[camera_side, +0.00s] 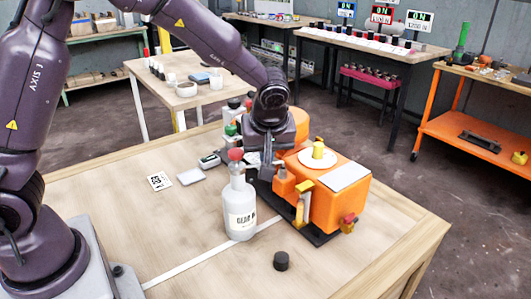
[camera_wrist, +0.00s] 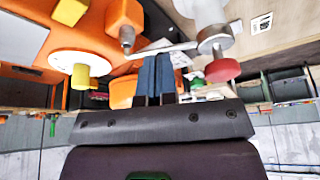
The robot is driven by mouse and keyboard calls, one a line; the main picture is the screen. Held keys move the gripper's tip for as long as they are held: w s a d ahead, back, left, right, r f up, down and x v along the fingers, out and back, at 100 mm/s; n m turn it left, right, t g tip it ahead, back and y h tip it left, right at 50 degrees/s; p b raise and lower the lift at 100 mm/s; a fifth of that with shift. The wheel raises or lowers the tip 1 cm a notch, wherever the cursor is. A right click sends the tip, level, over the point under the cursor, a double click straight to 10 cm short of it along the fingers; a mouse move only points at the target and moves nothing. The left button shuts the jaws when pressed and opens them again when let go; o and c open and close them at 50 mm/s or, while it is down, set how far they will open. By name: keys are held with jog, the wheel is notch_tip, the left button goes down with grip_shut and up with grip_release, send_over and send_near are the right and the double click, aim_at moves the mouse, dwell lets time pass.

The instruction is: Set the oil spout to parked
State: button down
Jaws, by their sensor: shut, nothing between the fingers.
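The orange machine (camera_side: 335,195) stands on the wooden table on a dark base. It has a white round dial with a yellow knob (camera_side: 318,151), which also shows in the wrist view (camera_wrist: 80,76). A thin silver bar (camera_wrist: 165,50), apparently the oil spout, runs sideways in the wrist view, between a metal post (camera_wrist: 127,38) and the bottle side. My gripper (camera_wrist: 154,58) is shut and empty, its fingertips close to this bar. I cannot tell whether they touch it. In the side view my gripper (camera_side: 266,172) is left of the machine, its tips partly hidden.
A white bottle (camera_side: 239,210) with a red cap stands close left of the machine. A black cap (camera_side: 281,261) lies in front. A printed code card (camera_side: 160,181) and small items lie behind left. The table's front left is mostly clear.

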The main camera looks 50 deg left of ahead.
jog(key=shift+w+a, duration=0.1)
jog(key=a+n, duration=0.1)
jog(key=n, duration=0.1)
jog(key=w+n+g, duration=0.1)
jog(key=n, duration=0.1)
jog(key=shift+a+g, duration=0.3)
jog(key=shift+a, duration=0.05)
jog(key=s+a+n+g+h, duration=0.1)
jog(key=a+n+g, duration=0.3)
jog(key=n, duration=1)
jog(key=a+h, duration=0.1)
jog(key=a, duration=0.2)
jog(key=shift+s, duration=0.4)
jog(key=shift+d, duration=0.1)
jog(key=shift+s+d, duration=0.45)
jog(key=shift+s, duration=0.15)
